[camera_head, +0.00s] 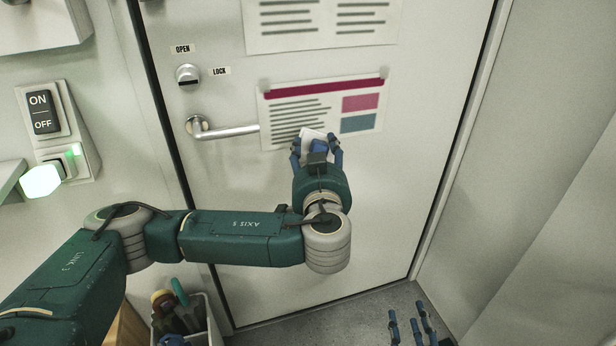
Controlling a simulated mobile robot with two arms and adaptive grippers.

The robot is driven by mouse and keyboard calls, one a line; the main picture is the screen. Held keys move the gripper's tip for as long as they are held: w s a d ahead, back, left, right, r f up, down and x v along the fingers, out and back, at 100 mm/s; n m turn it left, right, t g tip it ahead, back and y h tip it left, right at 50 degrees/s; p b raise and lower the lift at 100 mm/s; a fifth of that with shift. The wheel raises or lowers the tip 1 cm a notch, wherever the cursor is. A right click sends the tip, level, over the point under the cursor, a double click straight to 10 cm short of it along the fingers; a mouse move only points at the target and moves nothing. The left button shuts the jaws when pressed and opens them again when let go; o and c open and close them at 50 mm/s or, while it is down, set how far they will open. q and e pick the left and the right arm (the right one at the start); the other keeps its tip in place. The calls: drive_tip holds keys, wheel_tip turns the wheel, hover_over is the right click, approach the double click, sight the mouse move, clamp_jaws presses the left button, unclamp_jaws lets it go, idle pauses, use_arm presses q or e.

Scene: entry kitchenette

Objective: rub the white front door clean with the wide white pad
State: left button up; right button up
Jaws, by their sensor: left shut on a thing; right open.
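The white front door (400,190) fills the middle of the view, with papers taped on it. My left gripper (316,148) is in front of the door, at the lower edge of the poster with the red bar. It is shut on the wide white pad (313,135), of which only a part shows between the blue fingers. I cannot tell whether the pad touches the door. My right gripper (410,325) is low at the bottom right, over the grey floor, open and empty.
A metal door handle (228,131) sticks out just left of my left gripper, below a lock knob (188,76). An ON/OFF switch (42,112) is on the left wall. A bin with bottles (208,326) stands at the lower left.

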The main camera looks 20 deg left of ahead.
use_arm(q)
wheel_tip(320, 180, down, 12)
drive_tip(key=s+a+n+t+y+b, duration=0.1)
drive_tip(key=s+n+t+y+b, duration=0.35)
drive_tip(key=b, duration=1.15)
drive_tip(key=w+a+m+g+y, duration=0.1)
drive_tip(key=w+a+g+y, duration=0.1)
drive_tip(key=w, duration=0.5)
drive_tip(key=shift+a+f+m+g, duration=0.15)
drive_tip(key=shift+a+m+g, duration=0.2)
drive_tip(key=shift+a, duration=0.25)
use_arm(e)
drive_tip(key=s+r+t+y, duration=0.1)
drive_tip(key=s+r+t, duration=0.2)
drive_tip(key=r, duration=0.5)
drive_tip(key=s+d+r+t, duration=0.1)
drive_tip(key=s+r+t, duration=0.1)
drive_tip(key=r, duration=0.7)
drive_tip(key=s+r+t+y, duration=0.1)
drive_tip(key=s+r+t, duration=0.2)
drive_tip(key=r, duration=0.5)
drive_tip(key=shift+s+d+r+t+y, duration=0.2)
drive_tip(key=shift+s+t+y, duration=0.15)
drive_tip(key=shift+t, duration=0.55)
use_arm(q)
drive_tip(key=shift+w, duration=0.1)
use_arm(e)
drive_tip(key=shift+s+r+y, duration=0.15)
drive_tip(key=shift+s+y, duration=0.05)
drive_tip(key=shift+y, duration=0.05)
